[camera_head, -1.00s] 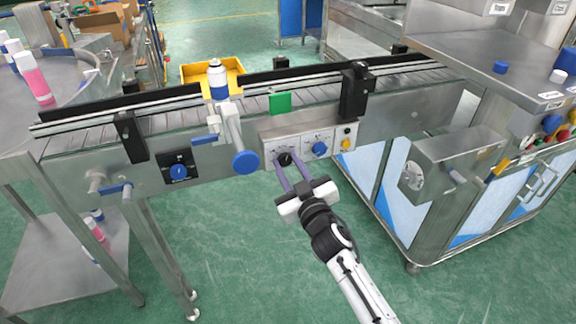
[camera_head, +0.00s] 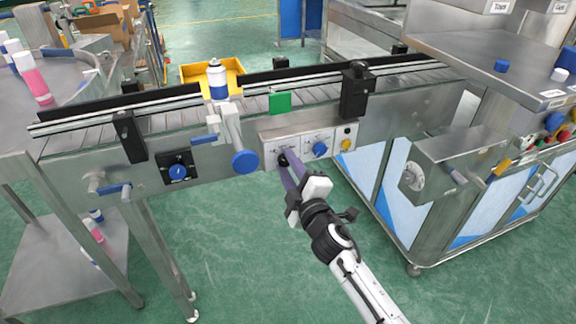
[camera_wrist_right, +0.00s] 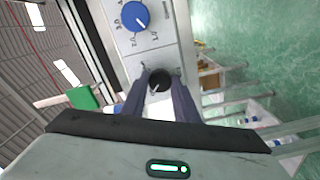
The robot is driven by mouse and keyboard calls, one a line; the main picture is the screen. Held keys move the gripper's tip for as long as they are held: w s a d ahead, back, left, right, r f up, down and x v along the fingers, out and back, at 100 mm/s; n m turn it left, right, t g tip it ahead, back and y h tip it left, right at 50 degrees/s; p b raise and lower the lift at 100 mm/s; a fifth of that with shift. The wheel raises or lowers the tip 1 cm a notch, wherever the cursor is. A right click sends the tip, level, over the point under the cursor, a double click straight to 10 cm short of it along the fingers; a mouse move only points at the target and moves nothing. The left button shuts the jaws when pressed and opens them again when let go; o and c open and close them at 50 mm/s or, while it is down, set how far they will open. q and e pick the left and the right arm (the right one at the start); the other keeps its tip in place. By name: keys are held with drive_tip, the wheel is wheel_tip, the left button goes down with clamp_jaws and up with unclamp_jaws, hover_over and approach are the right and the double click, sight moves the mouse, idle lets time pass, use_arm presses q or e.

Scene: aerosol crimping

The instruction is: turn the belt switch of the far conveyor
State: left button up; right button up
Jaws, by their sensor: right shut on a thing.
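The far conveyor (camera_head: 390,122) runs across the head view with a grey control panel (camera_head: 302,150) on its front side. The panel carries a black knob, the belt switch (camera_wrist_right: 158,80), at its left end and a blue dial (camera_head: 320,149) to the right of it; the blue dial also shows in the right wrist view (camera_wrist_right: 135,16). My right gripper (camera_head: 285,163) is shut on the black switch, with a finger on either side of it. In the head view the fingers hide most of the switch. My left gripper is not in view.
A blue hand wheel (camera_head: 245,162) sticks out left of the panel, close to my right gripper. A green block (camera_head: 280,103) stands above the panel. A white and blue can (camera_head: 218,80) stands at the belt. Open green floor lies below the conveyor.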

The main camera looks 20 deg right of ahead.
drive_tip(key=shift+f+n, duration=0.1)
drive_tip(key=shift+n, duration=0.7)
drive_tip(key=o, duration=1.1)
drive_tip(key=shift+c, duration=0.2)
drive_tip(key=shift+s, duration=0.1)
drive_tip(key=s, duration=1)
drive_tip(key=shift+d, duration=0.2)
drive_tip(key=shift+s, duration=0.1)
drive_tip(key=s+a+f+m+g+y, duration=0.2)
drive_tip(key=s+f+m+g, duration=0.7)
drive_tip(key=s+f, duration=1.4)
drive_tip(key=s+a+m, duration=0.1)
drive_tip(key=m, duration=0.3)
drive_tip(key=shift+f, duration=0.35)
